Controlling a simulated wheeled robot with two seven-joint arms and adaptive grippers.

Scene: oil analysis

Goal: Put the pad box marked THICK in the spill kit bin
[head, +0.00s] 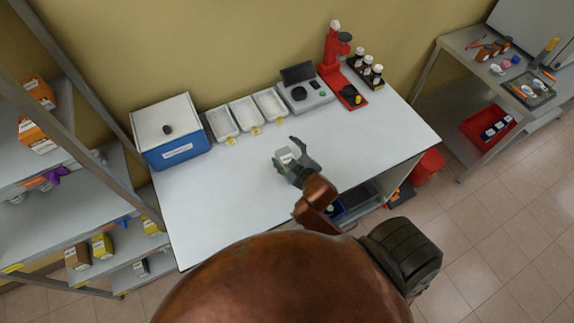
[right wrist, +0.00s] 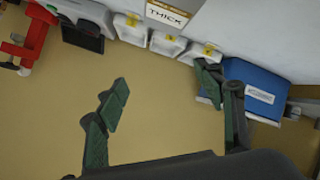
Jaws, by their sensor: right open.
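The pad box (head: 287,154), small and pale, is on the white table at my right gripper's fingers. In the right wrist view the box (right wrist: 168,14) is at the top edge, partly cut off, and its label reads THICK. My right gripper (head: 291,161) is open over the table. In the right wrist view its two fingers (right wrist: 165,90) are spread wide, with no box gripped between them. A red bin (head: 428,167) stands on the floor at the table's right end; I cannot read a spill kit mark on it. My left gripper is out of view.
A blue box with a white lid (head: 170,140), white trays (head: 246,115), a scale (head: 304,92) and a red stand (head: 338,68) line the table's back. Shelves (head: 60,200) are at left. A red crate (head: 470,128) sits under the right bench. The table's front is clear.

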